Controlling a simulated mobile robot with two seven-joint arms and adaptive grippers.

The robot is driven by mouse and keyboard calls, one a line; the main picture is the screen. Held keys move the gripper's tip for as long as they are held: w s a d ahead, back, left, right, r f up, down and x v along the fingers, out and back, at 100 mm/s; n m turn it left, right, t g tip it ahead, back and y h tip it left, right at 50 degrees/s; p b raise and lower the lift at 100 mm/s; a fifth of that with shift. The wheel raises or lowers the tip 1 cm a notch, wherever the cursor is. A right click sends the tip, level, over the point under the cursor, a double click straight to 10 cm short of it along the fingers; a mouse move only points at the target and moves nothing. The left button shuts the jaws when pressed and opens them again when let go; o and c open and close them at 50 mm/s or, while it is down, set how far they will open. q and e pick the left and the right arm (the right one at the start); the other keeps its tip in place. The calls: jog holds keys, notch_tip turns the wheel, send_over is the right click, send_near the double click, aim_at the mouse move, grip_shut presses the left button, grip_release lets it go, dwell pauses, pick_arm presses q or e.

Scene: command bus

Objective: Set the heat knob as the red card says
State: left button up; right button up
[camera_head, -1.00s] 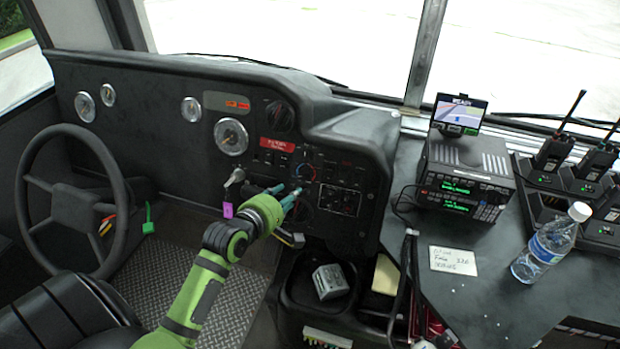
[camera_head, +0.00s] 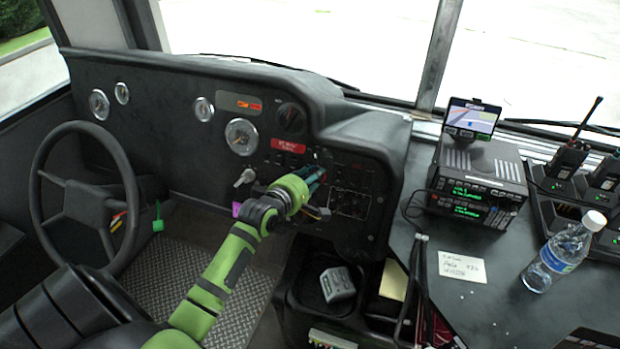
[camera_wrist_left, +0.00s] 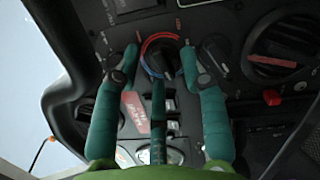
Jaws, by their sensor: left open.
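The heat knob (camera_wrist_left: 161,58) is dark, inside a ring that is red along the top and blue at lower left. In the wrist view it sits between the spread teal fingers of my left gripper (camera_wrist_left: 162,50), which is open; I cannot tell whether they touch it. In the head view my left gripper (camera_head: 315,177) is at the dash panel and covers most of the knob. A red card (camera_head: 288,146) with white lettering is on the panel, up and left of the gripper; it also shows in the wrist view (camera_wrist_left: 135,111). Its words are too small to read. My right gripper is not in view.
Other dark knobs flank the heat knob, one large at right (camera_wrist_left: 277,55). A key (camera_head: 244,177) with a purple tag is left of my gripper. The steering wheel (camera_head: 70,205) is farther left. A radio unit (camera_head: 480,180) and water bottle (camera_head: 556,257) stand on the right counter.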

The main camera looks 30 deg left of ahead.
pick_arm(q)
grip_shut()
